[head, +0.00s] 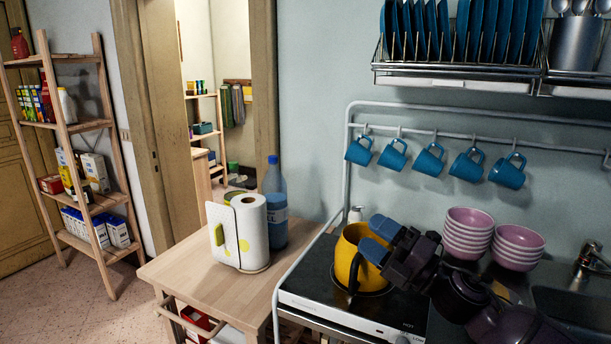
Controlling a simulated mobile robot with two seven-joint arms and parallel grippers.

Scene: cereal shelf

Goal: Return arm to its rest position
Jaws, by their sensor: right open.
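My right gripper (377,238) is open, with two blue fingertips. Nothing shows between its fingers. It is in front of the yellow pot (346,252) on the black cooktop (312,273) and hides the pot's right part. I cannot tell whether it touches the pot. My right arm comes in from the lower right, over the counter by the sink. My left gripper is not in view.
A wooden table (190,268) left of the cooktop holds a paper towel roll (250,235) and a blue bottle (274,205). Pink bowls (467,235) stand behind my right arm. Blue mugs (428,160) hang above. A wooden shelf (95,123) with boxes stands far left.

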